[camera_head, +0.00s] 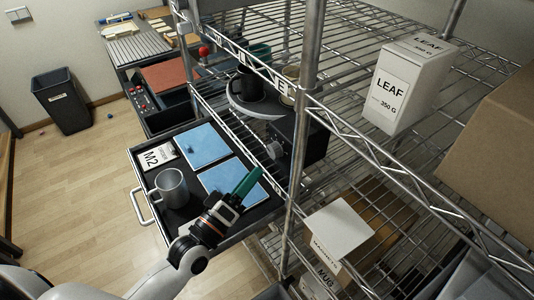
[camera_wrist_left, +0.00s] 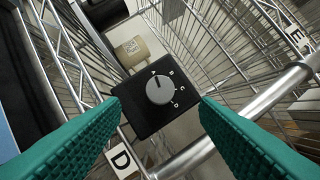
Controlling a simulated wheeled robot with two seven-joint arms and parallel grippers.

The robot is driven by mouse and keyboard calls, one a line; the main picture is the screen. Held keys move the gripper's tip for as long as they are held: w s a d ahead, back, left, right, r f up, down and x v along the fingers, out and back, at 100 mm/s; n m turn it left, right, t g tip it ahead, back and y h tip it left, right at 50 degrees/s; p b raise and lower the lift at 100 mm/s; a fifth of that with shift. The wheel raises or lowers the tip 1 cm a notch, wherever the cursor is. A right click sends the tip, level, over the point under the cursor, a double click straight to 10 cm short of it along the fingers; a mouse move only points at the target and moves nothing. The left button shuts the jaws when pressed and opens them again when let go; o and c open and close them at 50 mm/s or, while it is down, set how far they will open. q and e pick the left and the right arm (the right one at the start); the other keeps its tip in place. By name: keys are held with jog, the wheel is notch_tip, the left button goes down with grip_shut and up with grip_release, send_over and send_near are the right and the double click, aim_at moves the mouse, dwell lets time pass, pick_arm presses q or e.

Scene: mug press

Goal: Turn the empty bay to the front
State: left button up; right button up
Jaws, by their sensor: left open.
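A black box (camera_head: 308,140) with a grey dial (camera_head: 273,150) stands on the wire shelf. In the left wrist view the dial (camera_wrist_left: 160,90) has letters A to D around it, and its pointer mark is near A. Above the box, a round grey turntable (camera_head: 240,104) carries a black mug (camera_head: 247,84), a cream mug (camera_head: 290,76) and a green one (camera_head: 260,52). I cannot tell which bay is empty. My left gripper (camera_head: 250,177) is open and empty, in front of and below the dial, apart from it. My right gripper is not in view.
A pulled-out drawer (camera_head: 262,213) below my left gripper holds a grey mug (camera_head: 171,188), blue mats (camera_head: 203,146) and an M2 card (camera_head: 155,155). Shelf posts (camera_head: 308,70) and wire edges frame the dial. A LEAF box (camera_head: 405,85) stands at right.

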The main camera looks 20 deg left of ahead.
aim_at(271, 154)
pick_arm(q)
jog(key=p+x, duration=0.1)
jog(key=x, duration=0.6)
jog(key=shift+d+r+p, duration=0.1)
jog(key=shift+p, duration=0.2)
jog(key=c, duration=1)
jog(key=shift+m, duration=0.3)
